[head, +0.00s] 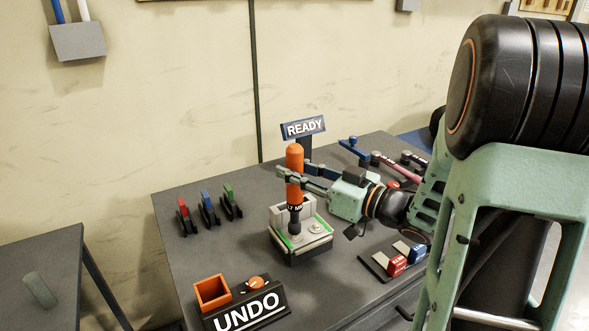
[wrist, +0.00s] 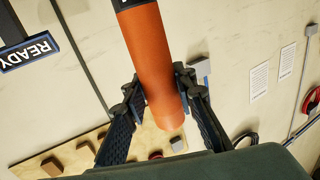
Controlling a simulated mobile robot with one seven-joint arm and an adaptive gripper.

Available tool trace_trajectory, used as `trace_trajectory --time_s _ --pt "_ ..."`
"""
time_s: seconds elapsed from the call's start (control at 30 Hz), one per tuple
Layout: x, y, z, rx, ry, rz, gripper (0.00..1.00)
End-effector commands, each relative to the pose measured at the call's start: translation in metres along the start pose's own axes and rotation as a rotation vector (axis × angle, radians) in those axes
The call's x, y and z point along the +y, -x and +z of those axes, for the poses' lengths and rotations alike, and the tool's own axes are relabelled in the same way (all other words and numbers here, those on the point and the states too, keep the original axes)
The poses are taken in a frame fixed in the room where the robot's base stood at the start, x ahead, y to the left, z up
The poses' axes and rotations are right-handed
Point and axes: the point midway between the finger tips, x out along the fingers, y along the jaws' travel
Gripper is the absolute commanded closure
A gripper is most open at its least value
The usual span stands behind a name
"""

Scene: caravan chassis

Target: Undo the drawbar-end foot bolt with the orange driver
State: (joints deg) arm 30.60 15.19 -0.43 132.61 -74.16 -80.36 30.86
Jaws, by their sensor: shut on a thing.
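The orange driver (head: 295,158) stands upright with its dark lower shaft (head: 294,216) pointing down at a small grey fixture (head: 290,256). My gripper (head: 292,176) reaches in from the right and is shut on the driver's orange handle. In the wrist view the handle (wrist: 154,60) passes between both fingers (wrist: 157,95). The driver's tip is over or on the left part of the fixture; I cannot tell whether it is seated on a bolt. A round bolt-like head (head: 316,229) shows to the right of the tip. Whatever lies under the tip is hidden.
A READY sign (head: 304,128) stands behind the driver. An UNDO block (head: 247,308) with an orange button and an orange open box (head: 212,292) is in front. Red, blue and green clips (head: 208,208) stand at left. Red and blue blocks (head: 397,266) lie at right.

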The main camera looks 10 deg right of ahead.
Motion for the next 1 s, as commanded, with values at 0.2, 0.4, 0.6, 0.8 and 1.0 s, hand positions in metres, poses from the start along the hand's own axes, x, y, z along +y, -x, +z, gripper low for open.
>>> trace_trajectory --time_s 0.2,0.4,0.6,0.8,1.0 --pt "0.0 0.0 -0.002 0.004 0.002 0.0 1.0" --pt "0.0 0.0 0.0 0.003 0.002 0.0 1.0" --pt "0.0 0.0 0.005 0.003 0.002 0.0 1.0" --pt "0.0 0.0 0.01 0.003 0.002 0.0 1.0" --pt "0.0 0.0 0.014 0.003 0.002 0.0 1.0"
